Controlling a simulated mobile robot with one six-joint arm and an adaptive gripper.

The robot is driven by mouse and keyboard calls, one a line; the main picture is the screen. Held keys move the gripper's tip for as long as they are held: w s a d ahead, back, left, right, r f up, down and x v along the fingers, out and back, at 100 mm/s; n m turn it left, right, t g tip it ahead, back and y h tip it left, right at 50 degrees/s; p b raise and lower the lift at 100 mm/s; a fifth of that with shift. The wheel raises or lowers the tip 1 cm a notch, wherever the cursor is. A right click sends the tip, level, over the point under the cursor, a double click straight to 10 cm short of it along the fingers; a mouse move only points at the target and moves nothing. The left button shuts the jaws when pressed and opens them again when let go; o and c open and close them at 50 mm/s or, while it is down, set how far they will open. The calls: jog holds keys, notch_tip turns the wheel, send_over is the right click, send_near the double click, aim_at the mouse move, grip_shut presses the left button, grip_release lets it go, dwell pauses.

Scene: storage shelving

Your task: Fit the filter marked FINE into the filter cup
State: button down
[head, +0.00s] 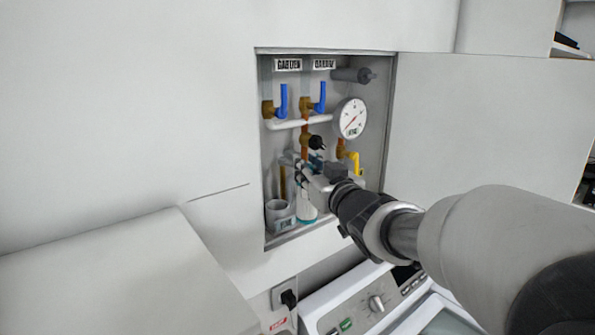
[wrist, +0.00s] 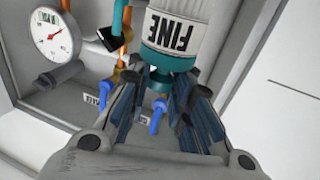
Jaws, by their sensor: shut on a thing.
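The filter marked FINE (wrist: 178,32) is a white cylinder with teal ends. Its label reads upside down in the wrist view. My gripper (wrist: 158,92) is shut on the narrow teal end of this filter. In the head view my gripper (head: 312,180) is inside the wall recess, and the filter (head: 306,204) hangs below it, partly hidden. A grey open-topped cup (head: 277,207) stands at the recess's lower left, just left of the filter. Its small label is not legible; I cannot tell for certain whether it is the filter cup.
The recess (head: 384,90) holds blue-lever valves (head: 283,100) under GARDEN and GARAGE labels, a round gauge (head: 350,118), copper pipes and a yellow handle (head: 355,160). A dark knob (head: 317,142) sits close above my gripper. A washing machine (head: 345,310) stands below.

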jog(key=shift+w+a, duration=3.45)
jog(key=shift+w, duration=1.65)
notch_tip(320, 180, down, 7)
jog(key=b, duration=0.6)
jog(key=shift+r+b, duration=0.2)
jog(key=shift+b, duration=0.1)
jog(key=c, duration=1.4)
grip_release()
jog(key=shift+f, duration=0.1)
jog(key=shift+o, duration=0.2)
jog(key=shift+s, duration=0.1)
